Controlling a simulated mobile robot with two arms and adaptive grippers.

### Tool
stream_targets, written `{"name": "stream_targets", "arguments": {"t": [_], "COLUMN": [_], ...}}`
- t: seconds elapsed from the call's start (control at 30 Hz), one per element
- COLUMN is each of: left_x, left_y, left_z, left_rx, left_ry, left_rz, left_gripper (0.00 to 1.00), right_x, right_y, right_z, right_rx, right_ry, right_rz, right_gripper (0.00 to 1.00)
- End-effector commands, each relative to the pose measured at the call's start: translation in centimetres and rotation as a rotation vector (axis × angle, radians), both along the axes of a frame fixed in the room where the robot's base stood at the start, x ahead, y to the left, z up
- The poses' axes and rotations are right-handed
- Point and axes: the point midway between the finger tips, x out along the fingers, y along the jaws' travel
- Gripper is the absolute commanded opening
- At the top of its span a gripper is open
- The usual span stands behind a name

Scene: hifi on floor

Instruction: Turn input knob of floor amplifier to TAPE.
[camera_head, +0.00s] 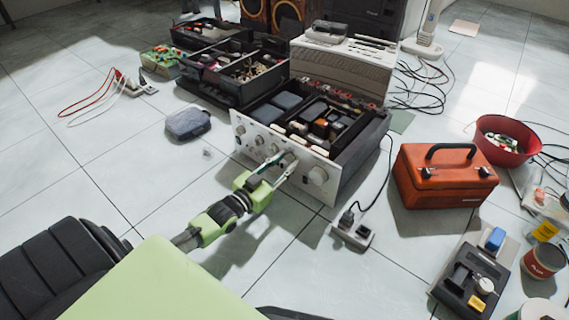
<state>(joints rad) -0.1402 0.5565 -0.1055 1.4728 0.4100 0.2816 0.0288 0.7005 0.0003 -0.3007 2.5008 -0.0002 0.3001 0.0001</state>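The floor amplifier (310,160) stands on the tiles with its top off and its inner parts showing. Its silver front panel faces me and carries several small knobs (258,141) on the left and a large knob (318,176) on the right. My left gripper (280,160) reaches the middle of this panel. Its two fingers are apart, with the tips at the panel by the small knobs. The fingers hide part of the panel, and I cannot tell if they touch a knob. The panel lettering is too small to read. My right gripper is not in view.
An orange toolbox (446,176) and a red bowl (507,139) stand to the right. A power strip (352,234) with a cable lies by the amplifier's right front. Open equipment cases (232,72) stand behind left. A grey case (187,124) lies left; floor there is mostly clear.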

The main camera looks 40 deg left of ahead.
Motion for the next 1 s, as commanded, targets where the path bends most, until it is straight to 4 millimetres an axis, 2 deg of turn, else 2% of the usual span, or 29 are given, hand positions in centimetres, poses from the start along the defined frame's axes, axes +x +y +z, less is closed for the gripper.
{"name": "stream_targets", "arguments": {"t": [0.03, 0.07, 0.1, 0.47, 0.67, 1.0], "left_x": [0.0, 0.0, 0.0, 0.0, 0.0, 0.0], "left_y": [0.0, 0.0, 0.0, 0.0, 0.0, -0.1], "left_z": [0.0, 0.0, 0.0, 0.2, 0.4, 0.3], "left_rx": [0.0, 0.0, 0.0, 0.039, 0.149, 0.443], "left_ry": [0.0, 0.0, 0.0, -0.002, -0.011, -0.033], "left_rz": [0.0, 0.0, 0.0, 0.001, 0.001, 0.001], "left_gripper": [0.1, 0.02, 0.0, 0.0, 0.0, 0.0], "right_x": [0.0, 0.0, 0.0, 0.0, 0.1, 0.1], "right_y": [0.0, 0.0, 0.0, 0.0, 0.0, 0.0], "right_z": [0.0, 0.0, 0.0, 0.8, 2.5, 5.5], "right_rx": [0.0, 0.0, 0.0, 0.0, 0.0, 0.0], "right_ry": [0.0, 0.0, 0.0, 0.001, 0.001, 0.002], "right_rz": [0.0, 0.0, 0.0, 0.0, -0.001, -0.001], "right_gripper": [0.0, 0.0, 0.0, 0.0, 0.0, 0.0]}}
